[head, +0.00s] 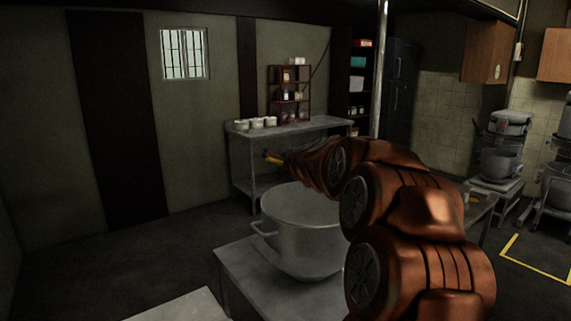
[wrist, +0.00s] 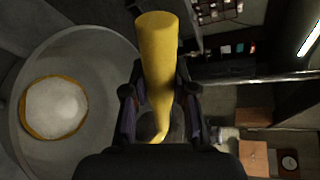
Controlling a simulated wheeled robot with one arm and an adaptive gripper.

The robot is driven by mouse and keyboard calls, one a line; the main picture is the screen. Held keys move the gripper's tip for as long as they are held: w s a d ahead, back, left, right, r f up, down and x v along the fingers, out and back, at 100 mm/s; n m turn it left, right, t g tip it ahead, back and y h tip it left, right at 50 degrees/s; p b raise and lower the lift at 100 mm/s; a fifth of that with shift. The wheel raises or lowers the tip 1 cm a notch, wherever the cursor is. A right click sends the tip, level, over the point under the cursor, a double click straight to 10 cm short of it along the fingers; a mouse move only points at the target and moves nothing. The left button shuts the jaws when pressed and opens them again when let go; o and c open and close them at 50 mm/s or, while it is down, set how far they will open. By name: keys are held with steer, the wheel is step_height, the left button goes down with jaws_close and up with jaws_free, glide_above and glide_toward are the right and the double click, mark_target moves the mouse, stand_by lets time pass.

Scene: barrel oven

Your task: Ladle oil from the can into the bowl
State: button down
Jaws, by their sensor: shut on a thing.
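My gripper (wrist: 158,90) is shut on a yellow ladle-like tool (wrist: 157,42), with a finger on each side of its tapering handle. A thin curved part shows at its lower end; any scoop is hidden. Its yellow tip also shows in the head view (head: 272,158), at the end of my outstretched arm. A big grey bowl (head: 290,208) with side handles stands below the arm. In the wrist view the bowl (wrist: 108,75) lies left of the gripper, with a white mound (wrist: 56,106) ringed by yellow-orange inside. I cannot identify the oil can.
The bowl stands on a grey table (head: 243,270). Behind it, a metal table (head: 310,131) carries several small white pots (head: 257,123) and a red rack (head: 289,95). Large pots (head: 497,163) stand on stands at the right. The floor at the left is clear.

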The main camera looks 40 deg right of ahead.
steer(key=shift+s+d+r+m+y, duration=0.25)
steer(key=shift+d+r+m, duration=0.25)
steer(key=shift+r, duration=0.15)
steer(key=shift+s+d+r+m+y, duration=0.15)
steer(key=shift+s+d+r+m, duration=0.05)
steer(key=shift+d+r+m, duration=0.35)
steer(key=d+r+m+y+p, duration=0.1)
steer(key=d+r, duration=0.1)
steer(key=s+d+r+m+t+p, duration=0.1)
steer(key=m+p, duration=0.1)
steer(key=shift+s+d+r+y, duration=0.2)
steer(key=shift+d+r+y, duration=0.15)
steer(key=shift+y, duration=0.05)
steer(key=s+d+m+t+y+p, duration=0.2)
steer(key=s+d+m+t+p, duration=0.1)
steer(key=d+m+p, duration=0.8)
steer(key=shift+s+d+f+t+y+p, duration=0.4)
steer(key=shift+s+d+p, duration=0.1)
steer(key=shift+s+d, duration=0.35)
steer(key=shift+w, duration=0.15)
